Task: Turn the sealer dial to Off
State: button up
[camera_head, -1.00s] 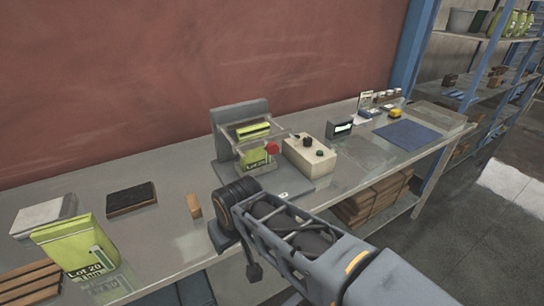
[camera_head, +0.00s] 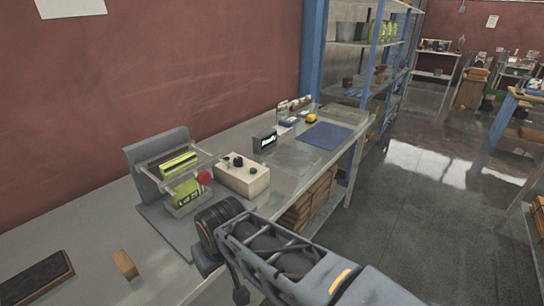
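The sealer (camera_head: 155,178) stands on the workbench, a grey frame with a green pouch (camera_head: 186,190) in it and a red knob (camera_head: 204,177) at its right side. Its cream control box (camera_head: 243,181) sits just to the right. The box has a black dial (camera_head: 238,161) and a green button (camera_head: 253,170) on top. The dial's setting is too small to read. My arm reaches in from the bottom right, in front of the sealer. My gripper's fingers cannot be made out, and I see no contact with the dial.
A small black display (camera_head: 265,142) stands behind the control box. A blue mat (camera_head: 326,137) lies farther along the bench. A wooden block (camera_head: 125,264) and a dark brush-like block (camera_head: 34,279) lie at the left. Open floor (camera_head: 420,220) is on the right.

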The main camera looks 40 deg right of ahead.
aim_at(238, 162)
jog(key=z, duration=0.25)
jog(key=k, duration=1.25)
jog(key=z, duration=0.25)
jog(key=i, duration=0.6)
jog(key=z, duration=0.85)
jog(key=i, duration=0.9)
jog(key=u, duration=0.6)
jog(key=i, duration=0.5)
jog(key=u, duration=0.45)
